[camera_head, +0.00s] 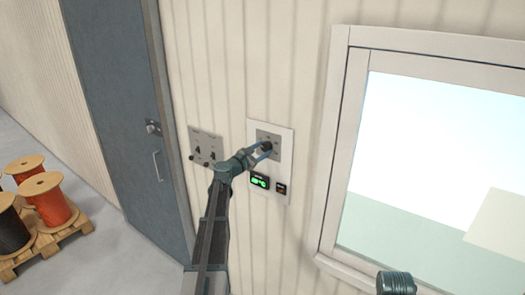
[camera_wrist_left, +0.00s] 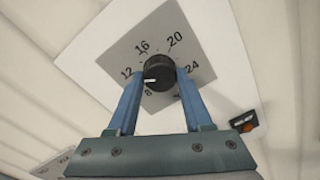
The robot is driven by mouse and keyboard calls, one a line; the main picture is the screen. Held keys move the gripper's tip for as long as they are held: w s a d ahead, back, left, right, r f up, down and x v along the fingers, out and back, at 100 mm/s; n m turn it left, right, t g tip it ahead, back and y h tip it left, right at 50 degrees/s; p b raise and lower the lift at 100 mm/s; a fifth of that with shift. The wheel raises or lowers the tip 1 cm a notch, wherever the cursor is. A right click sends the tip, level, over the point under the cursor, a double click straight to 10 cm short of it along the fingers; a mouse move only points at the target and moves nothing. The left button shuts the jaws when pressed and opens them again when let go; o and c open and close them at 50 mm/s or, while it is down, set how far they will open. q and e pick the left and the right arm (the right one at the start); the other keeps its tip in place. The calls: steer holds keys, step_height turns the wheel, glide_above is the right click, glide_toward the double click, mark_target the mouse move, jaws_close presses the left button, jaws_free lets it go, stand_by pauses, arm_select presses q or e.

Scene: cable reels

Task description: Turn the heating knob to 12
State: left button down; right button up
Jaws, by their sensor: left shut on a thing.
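The heating knob (camera_wrist_left: 158,72) is black and round, on a grey square dial plate (camera_wrist_left: 195,45) marked 8, 12, 16, 20 and 24. Its white pointer mark faces lower left, between 8 and 12. In the head view the knob (camera_head: 266,146) sits on a white wall panel (camera_head: 285,133), partly behind my gripper. My left gripper (camera_head: 260,154) reaches up to it from the lower left. In the left wrist view the two blue fingers of the gripper (camera_wrist_left: 160,74) stand on either side of the knob, shut on it.
A switch plate (camera_head: 206,147) is to the left, beside a grey door (camera_head: 118,90). A window (camera_head: 440,150) is to the right. Cable reels (camera_head: 48,199) stand on a pallet.

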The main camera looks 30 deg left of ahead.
arm_select(q)
steer(key=shift+s, duration=0.1)
steer(key=shift+c, duration=1.6)
jaws_free()
steer(key=s+a, duration=0.1)
steer(key=s, duration=1.2)
steer(key=shift+s+a, duration=0.25)
steer(key=shift+s, duration=0.1)
steer(key=shift+r, duration=0.1)
